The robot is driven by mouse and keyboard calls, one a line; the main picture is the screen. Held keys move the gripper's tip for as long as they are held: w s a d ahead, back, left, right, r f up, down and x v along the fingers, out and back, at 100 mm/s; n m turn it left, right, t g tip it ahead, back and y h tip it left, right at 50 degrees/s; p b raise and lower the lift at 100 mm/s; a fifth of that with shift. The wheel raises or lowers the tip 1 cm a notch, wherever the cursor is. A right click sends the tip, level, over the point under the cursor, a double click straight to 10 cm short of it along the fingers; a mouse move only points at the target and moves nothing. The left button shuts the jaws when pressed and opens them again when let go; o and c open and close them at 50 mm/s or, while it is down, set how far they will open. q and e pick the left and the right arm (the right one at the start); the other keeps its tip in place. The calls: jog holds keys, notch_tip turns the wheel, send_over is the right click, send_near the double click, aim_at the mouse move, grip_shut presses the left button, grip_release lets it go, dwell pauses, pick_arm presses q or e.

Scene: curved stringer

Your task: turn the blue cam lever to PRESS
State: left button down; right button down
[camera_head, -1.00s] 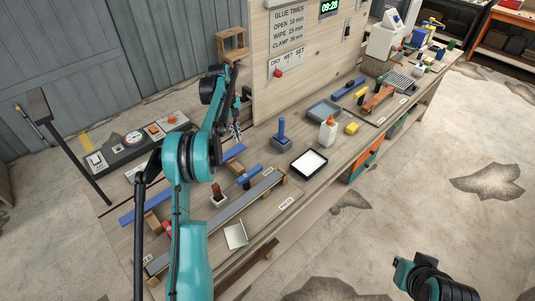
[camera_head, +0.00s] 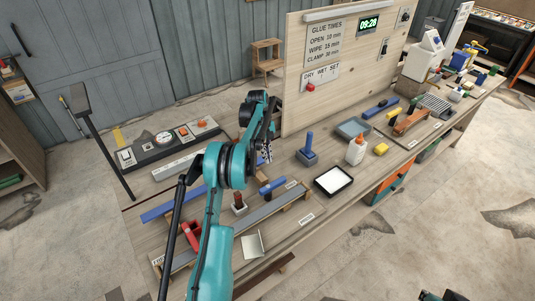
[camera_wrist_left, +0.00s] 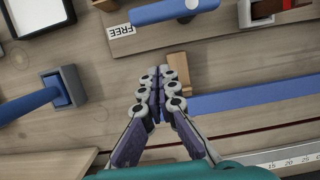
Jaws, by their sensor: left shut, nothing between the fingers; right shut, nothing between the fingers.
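The blue cam lever (camera_head: 272,186) lies low over the long grey curved bar (camera_head: 280,203) on the workbench, near a small white label. My left gripper (camera_head: 266,152) is over the bench, behind the lever. In the left wrist view the left gripper (camera_wrist_left: 161,78) has its fingers together and empty, apart from the lever, with a wooden block (camera_wrist_left: 178,72) close by. My right gripper is not visible; only a dark piece of my right arm shows at the bottom edge.
A blue post on a square base (camera_head: 308,147), a black-rimmed white tray (camera_head: 333,181) and a glue bottle (camera_head: 356,149) stand right of the left gripper. A long blue strip (camera_wrist_left: 250,101) lies beside it. A tall sign board (camera_head: 340,75) rises behind.

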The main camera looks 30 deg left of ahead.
aim_at(273, 186)
pick_arm(q)
jog(key=d+f, duration=0.1)
jog(key=s+d+f, duration=0.1)
jog(key=d+f, duration=0.1)
jog(key=s+d+f+b, duration=0.1)
jog(key=shift+d+f, duration=0.4)
